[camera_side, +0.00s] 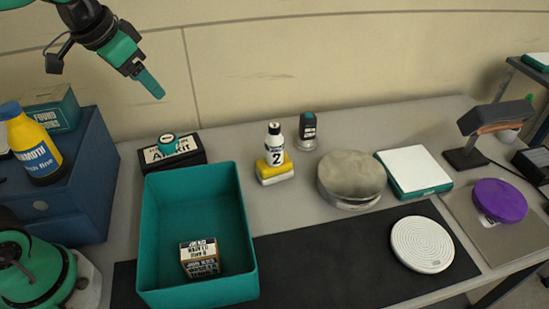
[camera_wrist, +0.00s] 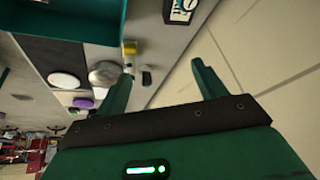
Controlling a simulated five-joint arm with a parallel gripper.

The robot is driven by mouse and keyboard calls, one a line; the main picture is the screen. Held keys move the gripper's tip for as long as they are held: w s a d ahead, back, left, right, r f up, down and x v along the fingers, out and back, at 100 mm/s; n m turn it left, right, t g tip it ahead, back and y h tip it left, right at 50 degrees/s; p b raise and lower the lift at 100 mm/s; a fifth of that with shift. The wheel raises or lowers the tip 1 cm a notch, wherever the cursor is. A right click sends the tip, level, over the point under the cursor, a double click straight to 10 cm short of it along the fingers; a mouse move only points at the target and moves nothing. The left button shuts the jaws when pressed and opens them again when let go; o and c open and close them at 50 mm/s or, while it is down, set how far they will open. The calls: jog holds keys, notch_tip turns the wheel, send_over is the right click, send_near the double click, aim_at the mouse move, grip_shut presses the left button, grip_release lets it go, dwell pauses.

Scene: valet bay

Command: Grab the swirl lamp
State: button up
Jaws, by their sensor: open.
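My gripper (camera_side: 155,86) is high at the upper left, well above the table and touching nothing. In the wrist view its two fingers (camera_wrist: 162,66) are spread apart with nothing held. A small dark upright device (camera_side: 308,128) with a teal top and pale label stands at the back of the table on a small round base. A dark lamp-like fixture (camera_side: 490,122) with a bent head and an orange underside stands at the far right. I cannot tell for certain which of these is the swirl lamp. Both are apart from my gripper, down to its right in the side view.
A teal bin (camera_side: 250,238) holds a small printed box (camera_side: 200,259). A white bottle (camera_side: 275,142) stands by a yellow block (camera_side: 275,175). A grey round pad (camera_side: 351,178), white-topped box (camera_side: 414,171), white disc (camera_side: 422,244) and purple disc (camera_side: 500,200) lie to the right.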

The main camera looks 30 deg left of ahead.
jog(key=w+d+m, duration=0.2)
jog(key=w+d, duration=0.2)
jog(key=w, duration=0.7)
jog(key=m+g, duration=0.2)
jog(key=m, duration=0.4)
send_over(305, 116)
jog(key=s, duration=0.1)
jog(key=shift+a+f, duration=0.1)
jog(key=shift+f, duration=8.95)
jog(key=shift+s+x, duration=0.2)
jog(key=shift+x, duration=2.4)
